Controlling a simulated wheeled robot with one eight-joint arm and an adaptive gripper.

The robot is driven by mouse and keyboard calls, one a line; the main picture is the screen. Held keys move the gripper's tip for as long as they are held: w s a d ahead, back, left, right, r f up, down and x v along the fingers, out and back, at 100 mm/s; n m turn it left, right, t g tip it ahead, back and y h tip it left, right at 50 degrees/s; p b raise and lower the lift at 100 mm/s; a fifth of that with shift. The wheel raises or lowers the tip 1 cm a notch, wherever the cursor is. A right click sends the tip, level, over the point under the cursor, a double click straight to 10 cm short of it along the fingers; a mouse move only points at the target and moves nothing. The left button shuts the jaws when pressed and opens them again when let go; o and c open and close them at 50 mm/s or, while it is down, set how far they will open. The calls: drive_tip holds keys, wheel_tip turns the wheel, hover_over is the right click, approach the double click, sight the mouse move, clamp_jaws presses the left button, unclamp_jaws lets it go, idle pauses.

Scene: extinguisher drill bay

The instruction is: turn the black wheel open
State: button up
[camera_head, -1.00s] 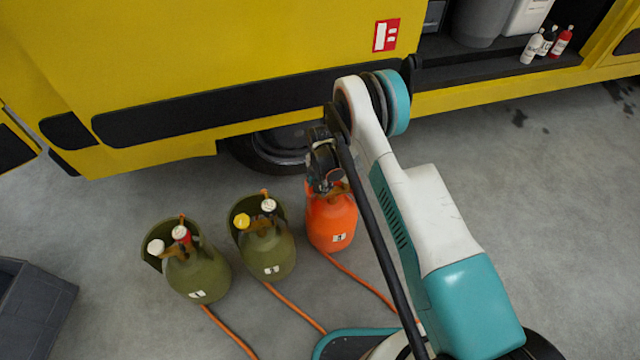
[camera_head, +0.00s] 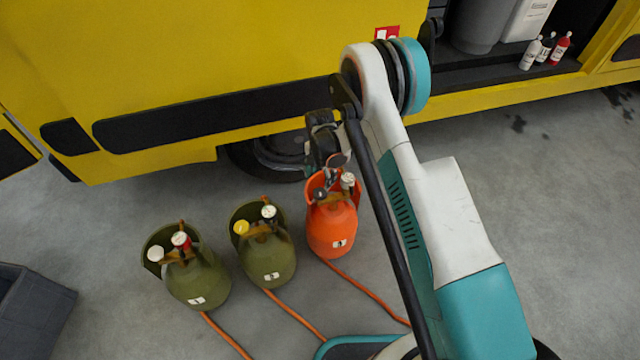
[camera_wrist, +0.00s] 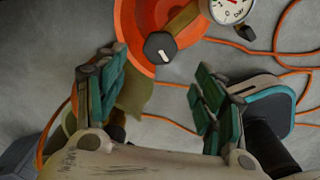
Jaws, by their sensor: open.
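The black wheel (camera_head: 320,193) sits on a brass valve at the top of the orange cylinder (camera_head: 332,232). In the wrist view the black wheel (camera_wrist: 160,47) shows at the upper middle, beyond the fingertips, with the orange cylinder (camera_wrist: 128,28) under it. A round white gauge (camera_head: 347,180) is on the right of the valve; it also shows in the wrist view (camera_wrist: 230,8). My gripper (camera_wrist: 155,78) is open and empty, its green-padded fingers apart on either side below the wheel in the picture. No contact with the wheel shows.
Two olive cylinders (camera_head: 198,280) (camera_head: 268,258) stand to the left, with a white wheel and a yellow wheel. Orange hoses (camera_head: 370,285) run along the floor. A yellow truck (camera_head: 200,60) is close behind. A grey crate (camera_head: 30,310) lies far left.

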drive_tip(key=shift+r, duration=1.6)
